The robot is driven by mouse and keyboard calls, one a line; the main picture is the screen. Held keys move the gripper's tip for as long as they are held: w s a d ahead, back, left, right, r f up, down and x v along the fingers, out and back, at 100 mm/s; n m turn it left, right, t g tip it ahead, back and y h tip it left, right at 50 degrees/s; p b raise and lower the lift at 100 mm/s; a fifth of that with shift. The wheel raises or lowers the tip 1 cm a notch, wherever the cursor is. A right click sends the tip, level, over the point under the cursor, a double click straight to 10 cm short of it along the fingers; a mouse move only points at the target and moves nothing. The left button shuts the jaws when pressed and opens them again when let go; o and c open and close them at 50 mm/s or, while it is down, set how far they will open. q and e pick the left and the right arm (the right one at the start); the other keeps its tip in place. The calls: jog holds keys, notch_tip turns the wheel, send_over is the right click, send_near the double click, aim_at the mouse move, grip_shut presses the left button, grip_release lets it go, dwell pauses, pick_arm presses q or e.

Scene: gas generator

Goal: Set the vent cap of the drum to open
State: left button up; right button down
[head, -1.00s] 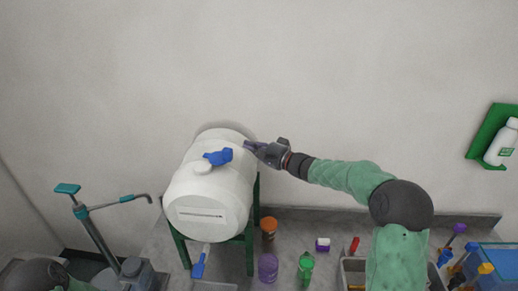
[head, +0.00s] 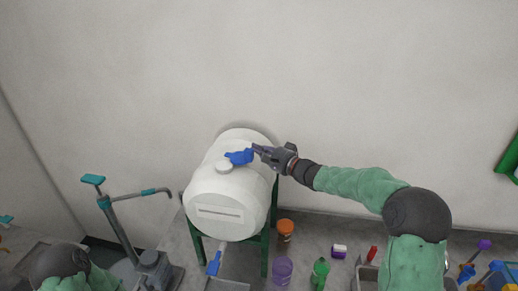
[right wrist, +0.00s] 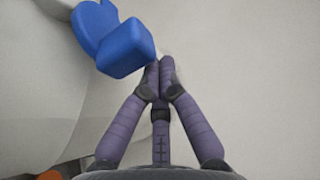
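The white drum (head: 228,200) lies on a green stand in the head view. On its top sit a white round cap (head: 223,167) and a blue vent piece (head: 240,157). In the right wrist view the blue piece (right wrist: 126,48) is at upper left, close to the fingertips. My right gripper (head: 258,150) is at the right end of the blue piece; I cannot tell whether they touch. Its fingers (right wrist: 160,68) are drawn together with nothing between them. My left gripper is not in view; only my left arm shows at lower left.
A blue-handled tap (head: 213,263) hangs at the drum's front. An orange-capped jar (head: 285,229), a purple container (head: 282,269) and a green bottle (head: 320,271) stand right of the stand. A teal-handled pump (head: 118,225) stands left.

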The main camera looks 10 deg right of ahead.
jog(key=shift+s, duration=0.1)
jog(key=shift+s+a+r+p, duration=0.1)
jog(key=shift+s+a+p, duration=0.2)
jog(key=shift+s+p, duration=0.25)
jog(key=shift+s+a, duration=0.2)
jog(key=shift+s, duration=0.15)
jog(key=shift+d, duration=0.1)
